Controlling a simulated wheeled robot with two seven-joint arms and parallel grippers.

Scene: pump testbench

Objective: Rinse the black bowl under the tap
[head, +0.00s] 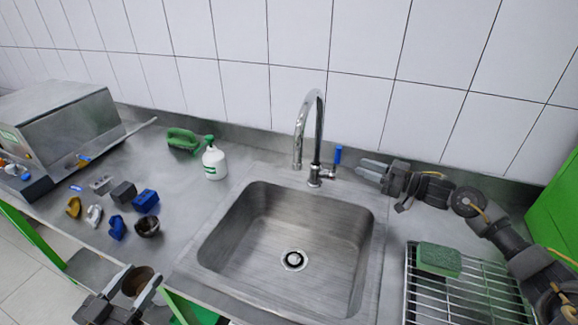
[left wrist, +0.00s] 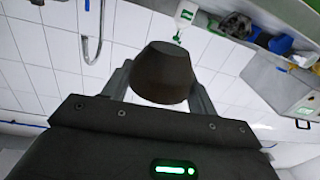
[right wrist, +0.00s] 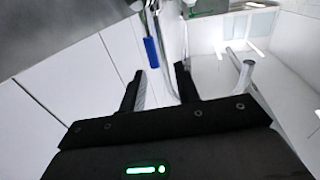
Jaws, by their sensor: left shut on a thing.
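A dark bowl (head: 138,281) is held by my left gripper (head: 140,274) in front of the counter's edge at the lower left. The left wrist view shows the bowl (left wrist: 164,75) between the two fingers. The chrome tap (head: 314,125) stands behind the steel sink (head: 283,225), and no water shows from its spout. Its blue lever (head: 338,156) points up at the tap's right. My right gripper (head: 360,171) is open and empty to the right of the lever, apart from it. The right wrist view shows the blue lever (right wrist: 152,53) beyond the fingertips.
A green sponge (head: 438,260) lies on the wire rack (head: 470,300) at the right.

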